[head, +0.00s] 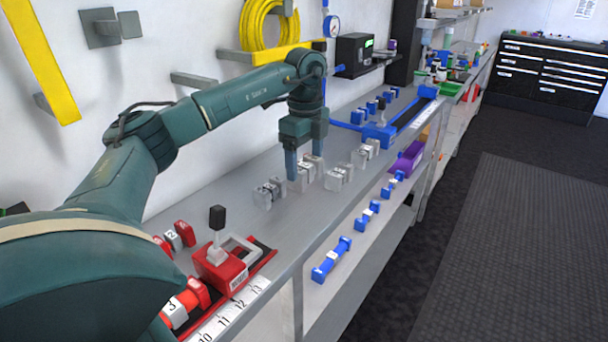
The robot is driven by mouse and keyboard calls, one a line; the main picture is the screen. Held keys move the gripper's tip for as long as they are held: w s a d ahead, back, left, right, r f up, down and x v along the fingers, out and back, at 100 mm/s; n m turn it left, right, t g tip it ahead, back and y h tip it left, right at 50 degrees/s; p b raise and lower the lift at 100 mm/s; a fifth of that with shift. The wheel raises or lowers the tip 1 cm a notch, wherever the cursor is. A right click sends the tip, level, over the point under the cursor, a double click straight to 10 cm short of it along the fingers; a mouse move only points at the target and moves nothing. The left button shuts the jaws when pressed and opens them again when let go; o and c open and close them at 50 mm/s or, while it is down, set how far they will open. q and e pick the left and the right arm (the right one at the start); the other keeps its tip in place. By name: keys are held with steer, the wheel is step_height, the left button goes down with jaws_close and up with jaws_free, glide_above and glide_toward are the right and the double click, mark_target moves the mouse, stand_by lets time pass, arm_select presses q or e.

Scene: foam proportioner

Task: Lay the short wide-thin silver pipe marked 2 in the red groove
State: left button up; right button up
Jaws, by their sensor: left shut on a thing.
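My left gripper (305,174) points down over the grey bench, its fingers shut on a short silver pipe (303,184) at bench level. The fingers partly hide this pipe, and I cannot read its mark. Other short silver pipes stand beside it: one to the left (268,193), one to the right (339,178) and one farther back (366,153). Their marks are too small to read. The red groove (263,264) is at the near end of the bench, with a red clamp block and a black-topped lever. My right gripper is not in view.
Red-ended pieces marked 2 (172,238) and 3 (176,311) lie by the red fixture, partly behind my arm. A blue fixture (380,133) stands farther back. Blue pieces (331,259) and a purple bin (407,159) are on the lower shelf. The bench between pipes and red fixture is clear.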

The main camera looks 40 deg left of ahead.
arm_select(q)
steer(key=d+r+p, duration=0.4)
steer(key=r+p, duration=0.6)
steer(key=r, duration=0.1)
steer(key=shift+w+d+r, duration=0.25)
steer(key=shift+d+r, duration=0.05)
steer(key=shift+d, duration=0.1)
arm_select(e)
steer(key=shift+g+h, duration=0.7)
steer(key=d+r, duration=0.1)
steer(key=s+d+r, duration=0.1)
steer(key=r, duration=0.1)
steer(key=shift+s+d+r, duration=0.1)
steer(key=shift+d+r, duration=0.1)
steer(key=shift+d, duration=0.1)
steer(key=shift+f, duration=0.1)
arm_select(q)
steer(key=shift+f, duration=0.1)
